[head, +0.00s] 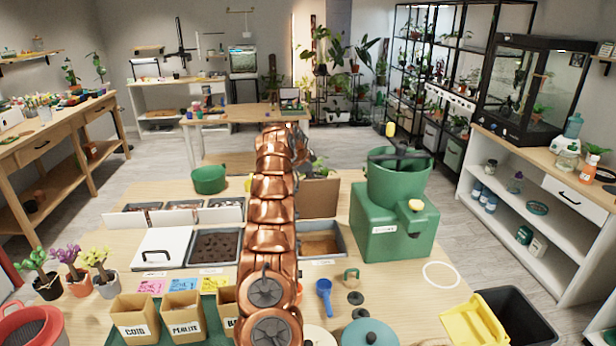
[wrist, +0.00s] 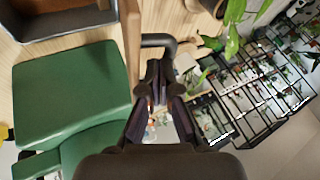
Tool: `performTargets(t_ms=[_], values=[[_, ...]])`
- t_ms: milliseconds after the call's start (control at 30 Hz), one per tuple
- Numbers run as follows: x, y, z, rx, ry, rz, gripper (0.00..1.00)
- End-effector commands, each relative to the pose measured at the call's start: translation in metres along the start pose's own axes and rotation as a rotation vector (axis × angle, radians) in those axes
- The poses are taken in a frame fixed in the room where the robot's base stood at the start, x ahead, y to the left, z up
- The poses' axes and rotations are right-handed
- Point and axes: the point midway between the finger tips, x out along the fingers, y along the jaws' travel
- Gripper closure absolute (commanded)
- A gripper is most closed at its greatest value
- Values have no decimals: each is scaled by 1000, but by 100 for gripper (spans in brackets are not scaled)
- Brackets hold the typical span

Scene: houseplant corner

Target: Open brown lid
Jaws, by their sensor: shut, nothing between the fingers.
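The brown lid (head: 319,198) stands upright at the back edge of its grey bin (head: 342,240), which is open and holds tan material. My arm hides the lid's left part. In the wrist view the lid shows nearly edge-on as a thin brown panel (wrist: 131,42), with its dark handle (wrist: 158,40) on the side away from the bin. My gripper (wrist: 160,72) is shut and empty, its fingertips close by the handle; I cannot tell whether they touch it. In the head view my arm hides the gripper.
A green machine with a round tub (head: 397,180) stands right of the bin, close to the lid. A white lid (head: 160,248) lies shut at the left, beside an open bin of dark soil (head: 215,247). A green bowl (head: 209,179) sits behind. Potted plants stand beyond the lid.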

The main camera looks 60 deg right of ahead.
Motion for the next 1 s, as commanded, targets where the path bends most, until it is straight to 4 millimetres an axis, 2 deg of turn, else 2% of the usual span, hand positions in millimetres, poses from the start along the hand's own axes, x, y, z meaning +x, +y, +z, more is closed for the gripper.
performTargets(t_ms=[200, 367, 467, 800, 1000], values=[[2, 2, -8, 9, 5, 3, 100], [-7, -1, -8, 8, 5, 1, 100], [-19, -4, -8, 7, 4, 0, 100], [-77, -18, -8, 3, 0, -1, 100], [-96, -22, -8, 1, 1, -2, 100]])
